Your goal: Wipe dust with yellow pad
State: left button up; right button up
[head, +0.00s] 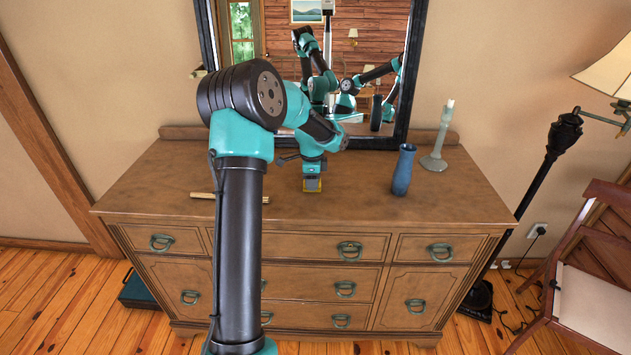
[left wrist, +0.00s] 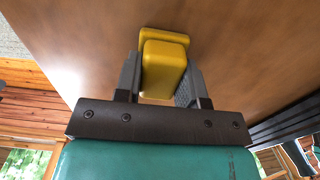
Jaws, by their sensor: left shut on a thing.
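The yellow pad (left wrist: 164,66) is held between the two fingers of my left gripper (left wrist: 160,85) in the left wrist view. Whether the pad touches the wood is hard to tell. The dresser top is brown wood, and I cannot make out clear dust on it. My right gripper is not directly in view.
A blue vase (head: 403,170) stands right of the pad. A pale candlestick (head: 439,140) stands behind it, near the mirror (head: 405,110). A thin light stick (head: 203,195) lies at left, partly behind my arm. The front middle is clear.

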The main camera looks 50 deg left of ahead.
pick_arm(q)
jog(key=shift+s+a+r, duration=0.1)
jog(key=shift+a+r, duration=0.05)
jog(key=shift+r, duration=3.85)
jog(key=shift+d, duration=0.2)
